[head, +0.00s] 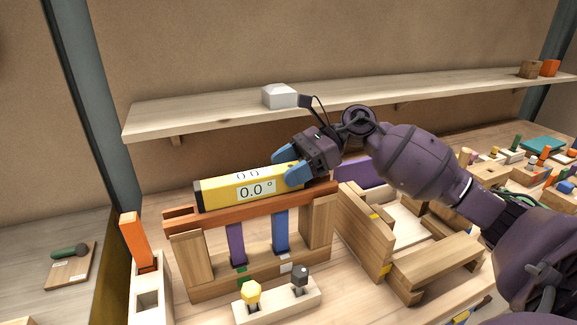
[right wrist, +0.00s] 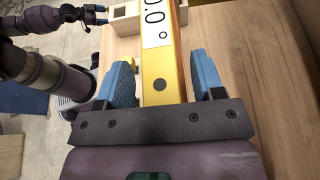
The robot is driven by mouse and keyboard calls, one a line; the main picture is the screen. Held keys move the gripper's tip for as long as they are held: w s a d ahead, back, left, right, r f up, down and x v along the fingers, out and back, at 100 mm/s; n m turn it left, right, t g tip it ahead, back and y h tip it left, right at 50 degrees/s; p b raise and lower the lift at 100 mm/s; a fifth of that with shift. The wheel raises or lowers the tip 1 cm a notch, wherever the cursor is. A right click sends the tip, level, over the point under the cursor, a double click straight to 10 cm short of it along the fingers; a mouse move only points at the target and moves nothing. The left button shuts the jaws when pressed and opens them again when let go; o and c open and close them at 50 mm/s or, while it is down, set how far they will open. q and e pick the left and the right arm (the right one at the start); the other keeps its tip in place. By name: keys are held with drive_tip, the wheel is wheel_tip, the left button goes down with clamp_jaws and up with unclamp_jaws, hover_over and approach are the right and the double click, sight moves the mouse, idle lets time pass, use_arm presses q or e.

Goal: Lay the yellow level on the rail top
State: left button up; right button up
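The yellow level (head: 225,193) lies along the top of the reddish-brown rail (head: 183,216), its 0.0° display facing front; it looks in contact with the rail. My right gripper (head: 293,164) is at the level's right end, with one blue finger on each side. In the right wrist view the level (right wrist: 160,85) runs between the fingers of my right gripper (right wrist: 164,82), with a gap on both sides, so it is open. My left gripper (right wrist: 101,15) shows small at the upper left of that view, its blue fingertips apart and nothing visible between them.
Wooden posts, a purple baluster (head: 236,245) and a blue baluster (head: 280,232) stand under the rail. A block with yellow and dark knobs (head: 278,302) is in front. An orange piece (head: 134,238) stands at left. A shelf (head: 200,113) with a white box (head: 280,96) runs behind.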

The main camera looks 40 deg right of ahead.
drive_tip(key=shift+r, duration=0.25)
drive_tip(key=shift+d, duration=0.4)
drive_tip(key=v, duration=0.4)
drive_tip(key=shift+s+d+r, duration=0.15)
drive_tip(key=shift+d, duration=0.15)
use_arm(q)
drive_tip(key=shift+f, duration=0.2)
use_arm(e)
drive_tip(key=v, duration=0.6)
drive_tip(key=shift+d+r, duration=0.2)
use_arm(q)
drive_tip(key=shift+s+f, duration=0.2)
drive_tip(key=shift+s, duration=0.1)
use_arm(e)
drive_tip(key=shift+s, duration=0.1)
